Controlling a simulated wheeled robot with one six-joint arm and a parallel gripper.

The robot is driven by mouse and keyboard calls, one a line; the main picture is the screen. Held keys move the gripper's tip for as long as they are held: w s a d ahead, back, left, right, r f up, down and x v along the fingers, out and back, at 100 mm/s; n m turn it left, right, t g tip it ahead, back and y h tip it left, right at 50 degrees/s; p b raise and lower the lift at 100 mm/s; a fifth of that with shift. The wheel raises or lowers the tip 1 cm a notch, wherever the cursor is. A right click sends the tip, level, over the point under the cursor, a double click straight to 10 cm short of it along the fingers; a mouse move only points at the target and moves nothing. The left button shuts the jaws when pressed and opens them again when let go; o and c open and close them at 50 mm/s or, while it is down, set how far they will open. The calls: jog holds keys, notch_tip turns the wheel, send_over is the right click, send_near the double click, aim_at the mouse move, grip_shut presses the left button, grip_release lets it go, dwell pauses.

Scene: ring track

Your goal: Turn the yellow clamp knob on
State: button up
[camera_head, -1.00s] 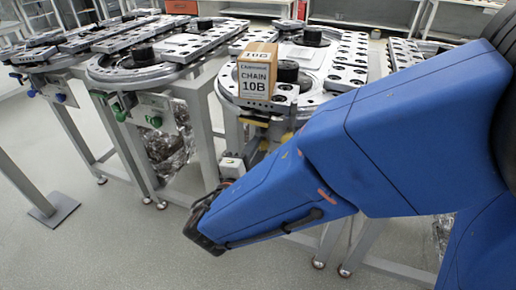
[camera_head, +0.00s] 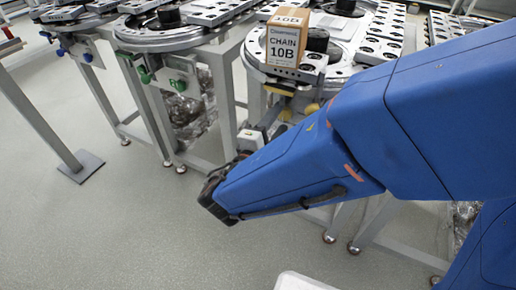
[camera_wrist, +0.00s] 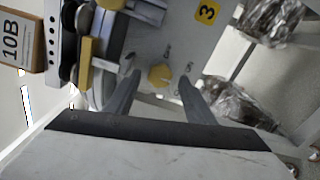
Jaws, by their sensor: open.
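In the wrist view the yellow clamp knob (camera_wrist: 160,76) sits on a grey plate with small letter markings beside it. My gripper (camera_wrist: 160,82) is open, with one dark finger on each side of the knob. The fingertips reach about level with the knob, with visible gaps on both sides; I cannot tell how far off the plate they are.
A carton marked CHAIN 10B (camera_head: 286,45) stands on the nearest ring track (camera_head: 340,75); the carton also shows in the wrist view (camera_wrist: 18,45). Crumpled clear wrap (camera_wrist: 235,103) lies right. Open floor (camera_head: 130,235) is at left.

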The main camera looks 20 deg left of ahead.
jog(key=s+a, duration=0.1)
jog(key=s, duration=1.4)
jog(key=shift+s, duration=0.4)
jog(key=shift+a, duration=0.1)
